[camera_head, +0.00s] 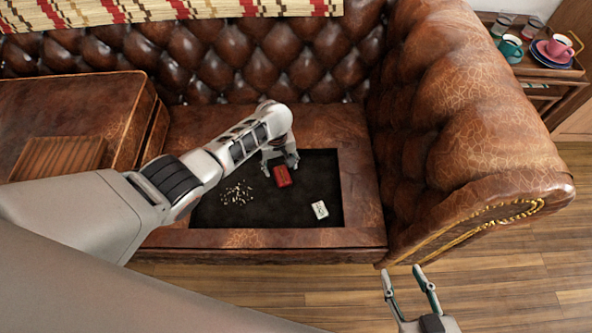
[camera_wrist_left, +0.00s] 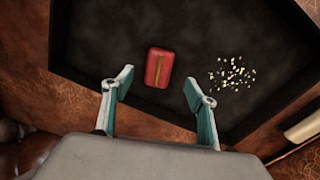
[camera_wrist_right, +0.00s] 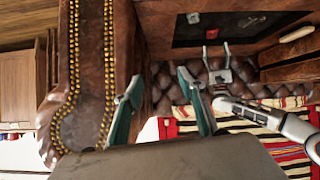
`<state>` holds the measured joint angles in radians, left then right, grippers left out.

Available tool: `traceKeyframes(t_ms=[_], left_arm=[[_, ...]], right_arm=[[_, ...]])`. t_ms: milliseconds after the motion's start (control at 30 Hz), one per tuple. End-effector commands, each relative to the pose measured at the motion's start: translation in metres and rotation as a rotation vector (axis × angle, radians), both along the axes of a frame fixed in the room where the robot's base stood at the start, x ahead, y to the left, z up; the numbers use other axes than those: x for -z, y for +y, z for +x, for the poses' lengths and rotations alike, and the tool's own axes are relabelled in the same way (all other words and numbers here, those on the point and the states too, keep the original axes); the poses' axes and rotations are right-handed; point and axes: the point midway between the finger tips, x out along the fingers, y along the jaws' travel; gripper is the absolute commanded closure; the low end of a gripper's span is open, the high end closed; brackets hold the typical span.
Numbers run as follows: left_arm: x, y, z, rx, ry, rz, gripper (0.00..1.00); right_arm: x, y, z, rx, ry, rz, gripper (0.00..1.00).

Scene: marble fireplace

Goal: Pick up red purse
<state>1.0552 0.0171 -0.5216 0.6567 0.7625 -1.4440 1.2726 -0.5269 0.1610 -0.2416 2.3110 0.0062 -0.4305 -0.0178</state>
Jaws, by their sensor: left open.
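The red purse (camera_head: 282,176) lies in the dark recessed tray (camera_head: 262,212) set in the sofa seat. In the left wrist view the purse (camera_wrist_left: 159,67) is red with a yellowish stripe, just beyond and between the open fingers. My left gripper (camera_head: 281,163) is open and empty, close to the purse at the recess's back part; the left wrist view shows its fingertips (camera_wrist_left: 158,82) apart. My right gripper (camera_head: 410,277) is open and empty, in front of the sofa's right armrest. It also shows in the right wrist view (camera_wrist_right: 158,80).
Small pale crumbs (camera_head: 236,195) and a white card-like object (camera_head: 320,209) lie in the recess. The sofa's right armrest (camera_head: 465,150) rises beside it. A side table (camera_head: 548,66) with cups stands at the right. The wooden floor (camera_head: 500,270) in front is clear.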

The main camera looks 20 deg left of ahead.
Motion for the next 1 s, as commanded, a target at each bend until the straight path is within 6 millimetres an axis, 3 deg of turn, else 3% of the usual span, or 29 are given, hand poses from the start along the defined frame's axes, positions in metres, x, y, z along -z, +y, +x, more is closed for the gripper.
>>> traceKeyframes(t_ms=[233,767,1000], left_arm=[[0.009,0.008,0.004,-0.042,0.042,0.022,0.42],[0.076,0.010,-0.001,-0.040,0.047,0.021,0.42],[0.076,0.009,0.006,-0.040,0.033,0.020,0.42]], right_arm=[[0.005,0.004,-0.002,-0.001,0.007,0.013,0.60],[-0.009,0.034,0.009,0.017,-0.030,0.146,0.60],[-0.021,0.038,0.015,0.023,-0.054,0.173,0.60]])
